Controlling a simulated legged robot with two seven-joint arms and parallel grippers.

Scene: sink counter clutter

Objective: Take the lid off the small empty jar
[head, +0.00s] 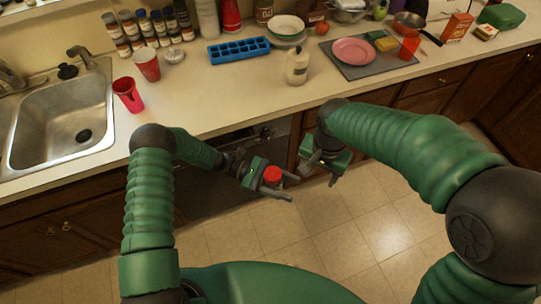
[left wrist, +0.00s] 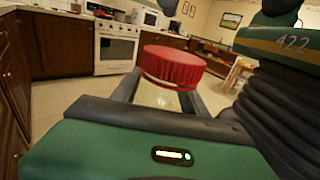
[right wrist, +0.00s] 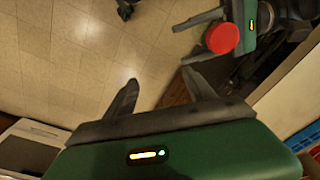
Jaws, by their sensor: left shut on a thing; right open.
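The small jar with a red lid (head: 272,175) is held in my left gripper (head: 284,186), in front of the counter and above the floor. In the left wrist view the red lid (left wrist: 172,67) sits on the pale jar body (left wrist: 157,97), between the two fingers. The lower jar is hidden by the gripper. My right gripper (head: 322,175) is open and empty, a little to the right of the jar. In the right wrist view its fingers (right wrist: 158,95) are apart, and the red lid (right wrist: 222,38) shows beyond them, not touched by them.
Open tiled floor (head: 345,240) lies below the grippers.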

